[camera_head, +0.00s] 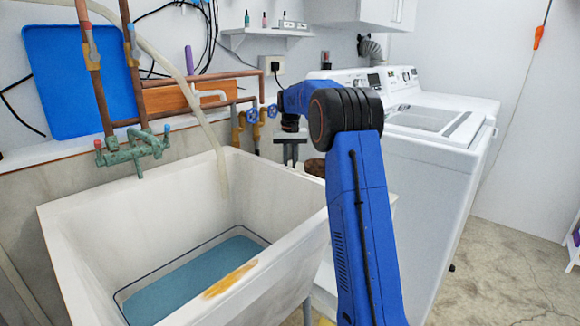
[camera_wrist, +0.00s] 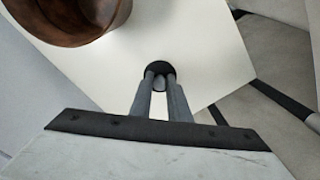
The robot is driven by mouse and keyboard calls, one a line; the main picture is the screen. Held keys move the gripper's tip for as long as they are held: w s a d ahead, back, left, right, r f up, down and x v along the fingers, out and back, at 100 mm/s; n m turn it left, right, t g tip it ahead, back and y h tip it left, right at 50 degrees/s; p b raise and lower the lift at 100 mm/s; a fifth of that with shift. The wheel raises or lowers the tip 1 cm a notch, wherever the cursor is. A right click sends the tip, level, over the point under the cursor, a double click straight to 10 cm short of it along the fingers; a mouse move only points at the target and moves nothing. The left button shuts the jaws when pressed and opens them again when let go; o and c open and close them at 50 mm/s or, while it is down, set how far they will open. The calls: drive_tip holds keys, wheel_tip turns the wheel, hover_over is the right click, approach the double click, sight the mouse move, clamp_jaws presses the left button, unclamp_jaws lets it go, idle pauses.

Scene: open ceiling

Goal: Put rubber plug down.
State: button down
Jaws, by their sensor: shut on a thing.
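My gripper (camera_wrist: 160,82) is shut on the rubber plug (camera_wrist: 160,67), a small black round piece at the fingertips in the wrist view. The plug is over a white flat surface (camera_wrist: 205,50); I cannot tell whether it touches it. In the head view my gripper (camera_head: 290,153) points down between the sink and the washing machine. The plug cannot be made out in that view.
A brown round bowl-like thing (camera_wrist: 70,18) stands on the white surface, left of the plug; it also shows in the head view (camera_head: 314,167). The sink (camera_head: 85,235) holds bluish water. The washing machine (camera_head: 440,170) stands right. White surface is free around the plug.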

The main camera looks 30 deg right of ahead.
drive_tip(key=shift+f, duration=0.1)
drive_tip(key=c, duration=1.7)
unclamp_jaws()
drive_tip(key=shift+o, duration=0.2)
wheel_tip(320, 180, up, 12)
